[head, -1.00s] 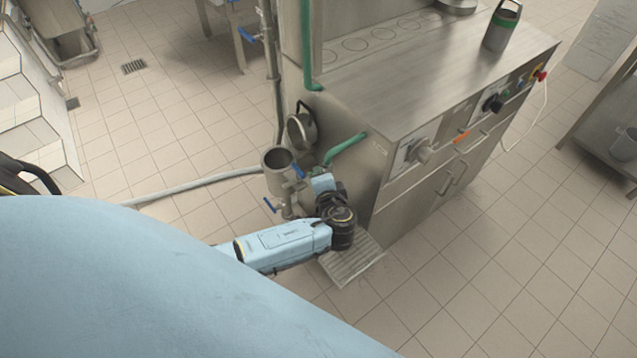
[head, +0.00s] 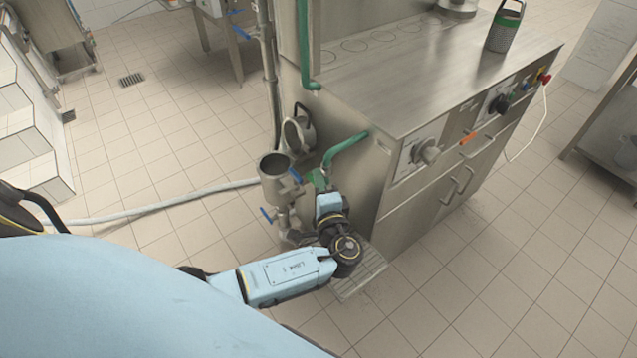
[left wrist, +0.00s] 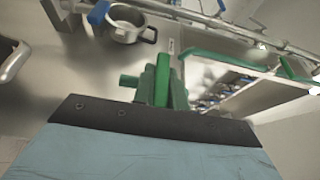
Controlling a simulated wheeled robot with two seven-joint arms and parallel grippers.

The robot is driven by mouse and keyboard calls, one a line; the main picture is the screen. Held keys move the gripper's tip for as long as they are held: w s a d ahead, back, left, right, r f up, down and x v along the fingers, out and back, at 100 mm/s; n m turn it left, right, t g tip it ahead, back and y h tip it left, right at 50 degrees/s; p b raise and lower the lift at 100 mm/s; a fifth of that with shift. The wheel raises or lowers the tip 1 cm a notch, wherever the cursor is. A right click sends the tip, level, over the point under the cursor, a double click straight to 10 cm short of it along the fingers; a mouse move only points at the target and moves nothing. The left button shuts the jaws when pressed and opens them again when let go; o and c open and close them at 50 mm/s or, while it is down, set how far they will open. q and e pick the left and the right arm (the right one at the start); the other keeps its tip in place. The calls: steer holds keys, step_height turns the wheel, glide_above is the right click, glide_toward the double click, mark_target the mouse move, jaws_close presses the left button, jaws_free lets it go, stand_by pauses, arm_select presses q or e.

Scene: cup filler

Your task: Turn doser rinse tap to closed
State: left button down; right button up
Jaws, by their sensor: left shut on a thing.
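The doser (head: 274,168), a steel funnel with blue levers, stands at the left side of the steel machine. A green pipe (head: 345,146) bends from the machine towards it. My left gripper (head: 317,180) is at the lower end of this pipe, just right of the doser. In the left wrist view, green parts stand close together in front of my left gripper (left wrist: 160,84). It is shut on what appears to be the doser rinse tap (left wrist: 162,78), a bright green upright piece. Fingers and tap are hard to separate. My right gripper is out of view.
The steel machine (head: 400,85) fills the right, with knobs on its front and a dark grey container (head: 505,28) on top. A slatted step (head: 360,280) lies below my left wrist. A grey hose (head: 160,203) crosses the floor. A steel pot (left wrist: 130,24) hangs nearby.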

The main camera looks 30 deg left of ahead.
arm_select(q)
steer(key=c, duration=1.4)
jaws_free()
steer(key=shift+c, duration=0.2)
steer(key=v, duration=1.3)
steer(key=shift+s, duration=0.15)
steer(key=shift+f, duration=0.1)
